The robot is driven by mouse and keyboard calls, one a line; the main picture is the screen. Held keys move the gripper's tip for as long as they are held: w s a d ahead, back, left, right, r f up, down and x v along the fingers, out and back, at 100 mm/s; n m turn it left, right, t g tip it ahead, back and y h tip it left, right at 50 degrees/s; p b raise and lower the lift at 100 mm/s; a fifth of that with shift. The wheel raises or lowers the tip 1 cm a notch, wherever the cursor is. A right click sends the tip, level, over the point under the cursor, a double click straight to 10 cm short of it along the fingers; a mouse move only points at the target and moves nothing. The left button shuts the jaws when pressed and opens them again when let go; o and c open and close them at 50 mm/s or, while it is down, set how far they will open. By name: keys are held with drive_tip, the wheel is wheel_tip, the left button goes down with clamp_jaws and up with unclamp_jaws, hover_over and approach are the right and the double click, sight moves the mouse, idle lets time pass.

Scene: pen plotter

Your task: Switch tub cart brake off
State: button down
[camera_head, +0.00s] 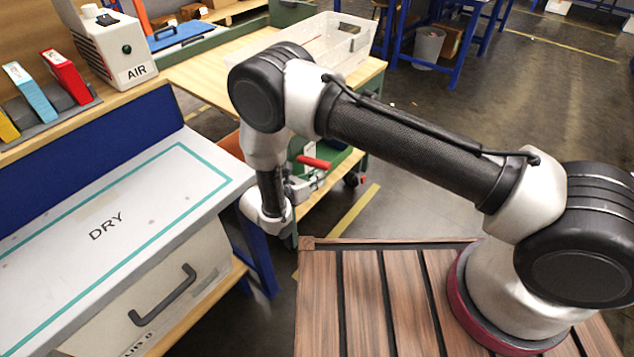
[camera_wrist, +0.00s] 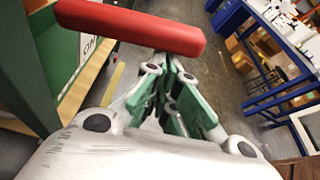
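The tub cart (camera_head: 372,72) has a wooden top, a green frame and a lower wooden shelf. Its red brake lever (camera_head: 313,161) sticks out at the near end. In the wrist view the red lever (camera_wrist: 130,28) crosses the top left, just beyond my fingertips. A white label (camera_wrist: 90,46) reading "ON" is partly hidden behind it. My gripper (camera_wrist: 168,75) has green-padded fingers a little apart, with nothing seen clasped between them. In the head view my gripper (camera_head: 303,184) is close to the lever; whether they touch is unclear.
A clear tub (camera_head: 335,40) stands on the cart. A workbench marked DRY (camera_head: 130,215) with a handled drawer (camera_head: 165,297) is at the left. A blue-legged table (camera_head: 462,45) stands behind. Open floor (camera_head: 455,120) lies right of the cart.

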drive_tip(key=shift+r, duration=0.35)
drive_tip(key=shift+f, duration=0.15)
drive_tip(key=s+a, duration=0.5)
drive_tip(key=s, duration=0.2)
drive_tip(key=shift+s+a+f, duration=0.2)
drive_tip(key=shift+s+a, duration=0.1)
idle(0.7)
